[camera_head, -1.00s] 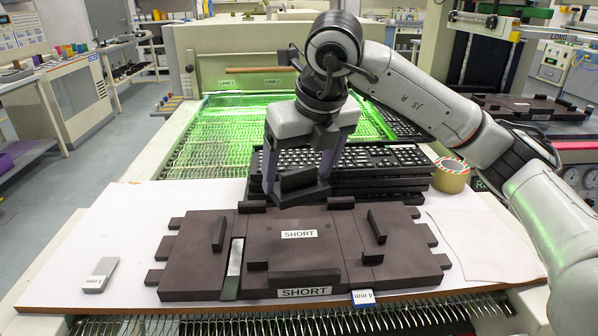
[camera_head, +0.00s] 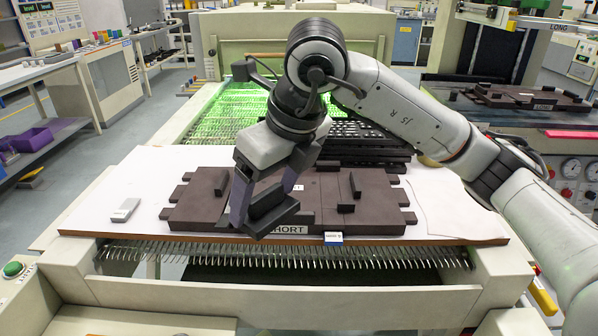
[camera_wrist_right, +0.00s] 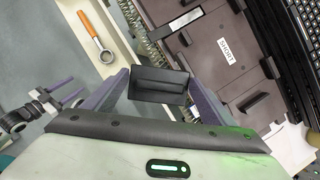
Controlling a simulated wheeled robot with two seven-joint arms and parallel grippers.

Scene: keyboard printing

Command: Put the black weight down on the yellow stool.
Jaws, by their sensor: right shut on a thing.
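My right gripper (camera_head: 265,203) is shut on the black weight (camera_head: 272,216), a dark block with a raised grip. It holds the weight in front of the left part of the dark brown fixture marked SHORT, tilted in the picture. In the right wrist view the weight (camera_wrist_right: 158,86) sits between the two purple fingers. The yellow stool does not show in either view. A gripper with purple fingers, apparently my left one (camera_wrist_right: 66,92), shows at the left of the wrist view; its opening is unclear.
The brown fixture (camera_head: 330,215) lies on the white board (camera_head: 450,215), with black keyboards (camera_head: 365,150) stacked behind. A grey block (camera_head: 125,210) lies at left. Conveyor pins (camera_head: 330,257) line the front edge. An orange-handled ring tool (camera_wrist_right: 97,36) lies on a pale ledge.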

